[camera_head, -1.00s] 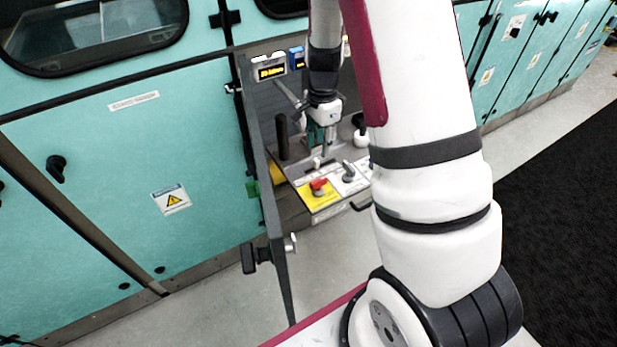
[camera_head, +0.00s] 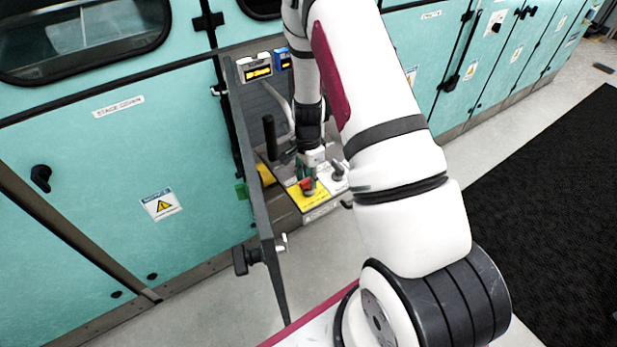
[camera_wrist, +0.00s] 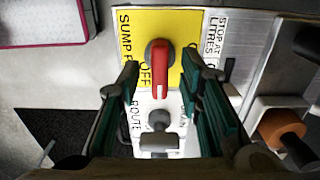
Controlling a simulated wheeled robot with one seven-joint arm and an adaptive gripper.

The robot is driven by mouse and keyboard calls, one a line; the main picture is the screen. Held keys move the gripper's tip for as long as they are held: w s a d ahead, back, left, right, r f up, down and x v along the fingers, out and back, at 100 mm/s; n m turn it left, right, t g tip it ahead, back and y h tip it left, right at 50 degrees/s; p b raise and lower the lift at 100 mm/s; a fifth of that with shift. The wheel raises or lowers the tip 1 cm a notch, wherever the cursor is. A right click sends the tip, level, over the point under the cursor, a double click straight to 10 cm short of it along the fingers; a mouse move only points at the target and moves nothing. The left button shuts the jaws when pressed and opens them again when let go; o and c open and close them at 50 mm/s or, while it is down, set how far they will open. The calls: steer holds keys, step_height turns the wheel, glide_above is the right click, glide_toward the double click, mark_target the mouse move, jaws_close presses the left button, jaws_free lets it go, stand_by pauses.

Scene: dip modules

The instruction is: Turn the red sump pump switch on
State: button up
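The red sump pump switch (camera_wrist: 161,68) sits on a yellow label plate (camera_wrist: 185,22) marked "SUMP PUMP" and "OFF" in the wrist view. Its red handle lies lengthwise in that picture. My gripper (camera_wrist: 165,85) is open, with one green-padded finger on each side of the switch and a clear gap to both. In the head view the red switch (camera_head: 306,184) shows on the yellow plate (camera_head: 322,193) right by my gripper (camera_head: 308,180), partly hidden by it. I cannot tell how far the fingertips are above the plate.
A grey knob (camera_wrist: 159,120) is beside the switch, under my gripper. An orange-brown knob (camera_wrist: 280,127) stands to the right in the wrist view. An open dark door panel (camera_head: 262,205) stands left of the control panel, and a black upright handle (camera_head: 269,137) rises behind.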

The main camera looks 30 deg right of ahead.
steer(key=shift+f, duration=0.2)
jaws_close()
